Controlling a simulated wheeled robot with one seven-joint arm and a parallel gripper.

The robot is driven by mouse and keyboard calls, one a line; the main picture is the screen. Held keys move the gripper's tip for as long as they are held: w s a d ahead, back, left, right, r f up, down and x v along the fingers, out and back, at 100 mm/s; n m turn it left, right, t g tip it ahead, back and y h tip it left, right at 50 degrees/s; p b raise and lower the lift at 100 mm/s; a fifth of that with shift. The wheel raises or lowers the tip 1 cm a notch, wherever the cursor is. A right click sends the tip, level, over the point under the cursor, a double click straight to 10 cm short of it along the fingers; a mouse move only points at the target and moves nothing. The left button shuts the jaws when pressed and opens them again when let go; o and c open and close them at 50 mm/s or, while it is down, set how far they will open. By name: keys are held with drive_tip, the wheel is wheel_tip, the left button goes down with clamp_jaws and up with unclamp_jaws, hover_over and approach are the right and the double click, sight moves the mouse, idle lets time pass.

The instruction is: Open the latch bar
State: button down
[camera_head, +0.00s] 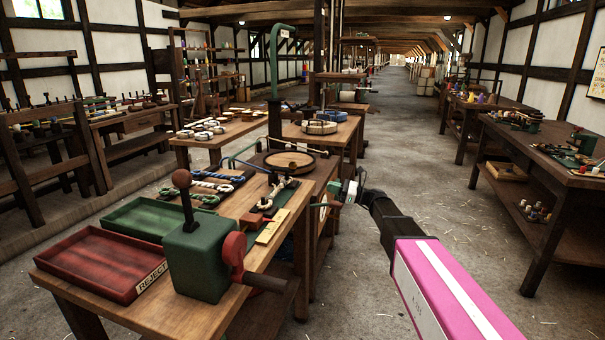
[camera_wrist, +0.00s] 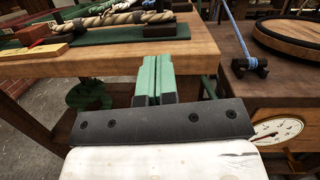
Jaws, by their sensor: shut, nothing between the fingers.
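I cannot tell for sure which part is the latch bar. A rope fixture with a dark green base (camera_wrist: 108,37) lies on the wooden bench, a twisted rope (camera_wrist: 115,20) along it; it also shows in the head view (camera_head: 276,197). A red piece (camera_head: 256,221) and a yellow block (camera_head: 270,228) lie by its near end; the yellow block also shows in the wrist view (camera_wrist: 33,52). My gripper (camera_wrist: 153,62) has green fingers pressed together, with nothing between them. In the head view my gripper (camera_head: 348,192) is beside the bench's right edge, apart from the fixture.
A green box with a red crank (camera_head: 201,258) stands at the bench's near end. Red (camera_head: 95,262) and green (camera_head: 150,216) trays lie left of it. A dial (camera_wrist: 277,132) is on the neighbouring stand. The aisle floor (camera_head: 425,165) to the right is open.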

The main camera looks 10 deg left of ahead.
approach(295, 170)
drive_tip(key=a, duration=0.1)
drive_tip(key=a+f, duration=0.1)
drive_tip(key=a, duration=0.1)
drive_tip(key=a+f, duration=0.1)
drive_tip(key=a, duration=0.1)
drive_tip(key=shift+w, duration=0.15)
drive_tip(key=shift+a+r, duration=0.3)
drive_tip(key=shift+r, duration=0.2)
drive_tip(key=shift+a+r, duration=0.25)
drive_tip(key=shift+r, duration=0.25)
drive_tip(key=shift+a+r, duration=0.4)
drive_tip(key=shift+r, duration=0.2)
drive_tip(key=shift+s+r, duration=0.1)
drive_tip(key=shift+s, duration=0.1)
